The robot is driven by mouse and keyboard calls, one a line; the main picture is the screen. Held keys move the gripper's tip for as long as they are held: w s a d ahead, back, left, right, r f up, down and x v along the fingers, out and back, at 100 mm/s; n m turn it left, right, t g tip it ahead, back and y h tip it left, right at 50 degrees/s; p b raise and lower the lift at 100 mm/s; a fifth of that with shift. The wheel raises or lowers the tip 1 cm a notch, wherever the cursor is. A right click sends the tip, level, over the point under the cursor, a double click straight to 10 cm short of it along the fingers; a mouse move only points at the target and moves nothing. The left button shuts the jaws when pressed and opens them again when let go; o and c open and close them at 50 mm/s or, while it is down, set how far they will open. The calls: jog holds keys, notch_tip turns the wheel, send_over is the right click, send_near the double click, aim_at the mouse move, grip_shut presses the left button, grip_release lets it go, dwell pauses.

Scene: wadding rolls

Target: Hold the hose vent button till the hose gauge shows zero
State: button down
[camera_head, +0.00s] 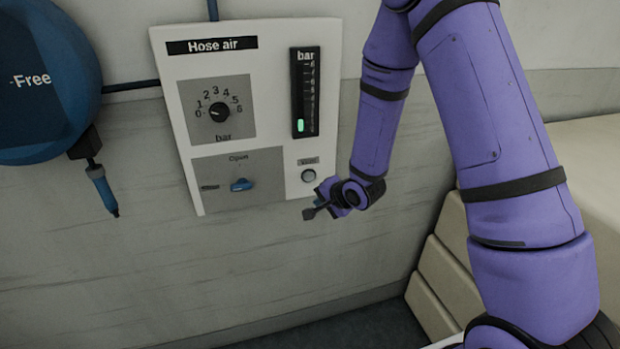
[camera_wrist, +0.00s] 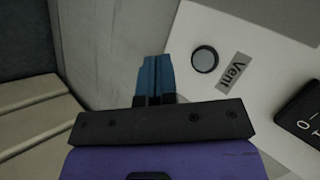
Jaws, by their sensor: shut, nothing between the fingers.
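The white "Hose air" panel (camera_head: 270,85) is on the wall. Its round grey vent button (camera_head: 308,175) is at the lower right, under a small label. The bar gauge (camera_head: 305,92) above it has a short green bar near the bottom of its scale. My gripper (camera_head: 308,213) is just below the button in the head view, apart from it as far as I can tell. In the wrist view, the blue fingers (camera_wrist: 155,75) are shut and empty, with the vent button (camera_wrist: 205,59) to their right and the "Vent" label beside it.
A dial (camera_head: 219,112) marked in bar and a blue lever (camera_head: 241,185) under "Open" are on the panel's left side. A blue hose reel (camera_head: 40,80) marked "Free" hangs at the left with a nozzle (camera_head: 102,190). Pale stacked blocks (camera_head: 445,270) stand at the right.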

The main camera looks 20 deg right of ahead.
jog(key=shift+w, duration=4.1)
jog(key=shift+w, duration=0.1)
jog(key=shift+w, duration=0.3)
jog(key=shift+w, duration=0.45)
dwell(0.4)
jog(key=shift+s, duration=0.15)
dwell(0.3)
jog(key=shift+s, duration=0.7)
jog(key=shift+s, duration=0.1)
jog(key=shift+s, duration=2.4)
jog(key=shift+r, duration=0.1)
